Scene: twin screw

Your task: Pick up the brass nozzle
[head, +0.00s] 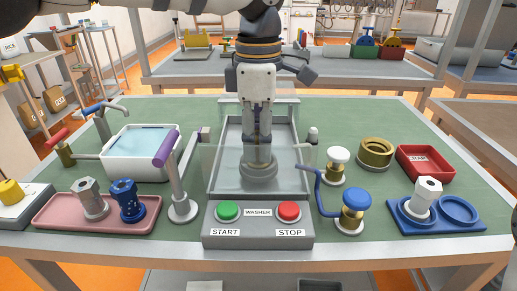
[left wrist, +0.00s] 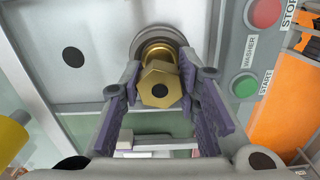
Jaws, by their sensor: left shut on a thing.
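My left gripper (head: 258,150) points straight down inside the clear-walled washer (head: 222,178). In the left wrist view, its purple-padded fingers (left wrist: 159,76) are shut on the brass nozzle (left wrist: 159,86). The nozzle shows a hexagonal end with a dark hole, facing the camera. Behind it is a round grey fitting (left wrist: 138,46) on the washer floor; I cannot tell whether the nozzle still touches it. In the head view the gripper hides the nozzle. My right gripper is not in view.
The washer's panel has a green START button (head: 227,211) and a red STOP button (head: 289,211). A purple-handled lever (head: 178,175) stands left of it and a blue-handled valve (head: 351,205) right. A pink tray (head: 60,215) and white basin (head: 118,163) lie left, a blue tray (head: 437,228) right.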

